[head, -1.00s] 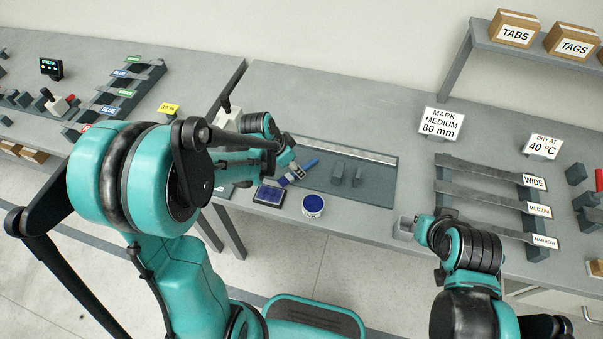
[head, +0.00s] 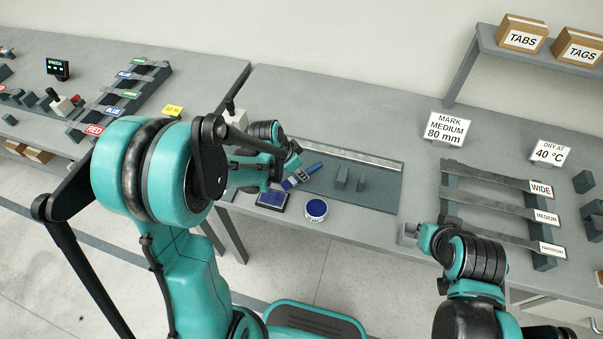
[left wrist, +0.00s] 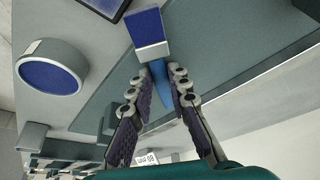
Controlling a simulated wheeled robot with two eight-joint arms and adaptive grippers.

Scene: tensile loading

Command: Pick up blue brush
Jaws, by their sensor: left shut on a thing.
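The blue brush (head: 302,176) is at the left end of the dark mat on the right-hand bench, slanting in the picture. My left gripper (head: 292,163) is at the brush and partly hides it in the head view. In the left wrist view, the left gripper's fingers (left wrist: 158,78) are shut on the blue handle (left wrist: 160,88), and the wide blue end (left wrist: 148,28) shows beyond the fingertips. I cannot tell whether the brush touches the mat. My right gripper (head: 412,231) is at the bench's front edge; its fingers are too small to read.
A round blue-topped tub (head: 315,209) and a dark-framed blue pad (head: 272,200) stand close in front of the brush. Two small grey blocks (head: 342,177) stand on the mat (head: 380,192). A rack of grey specimens (head: 497,212) is to the right.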

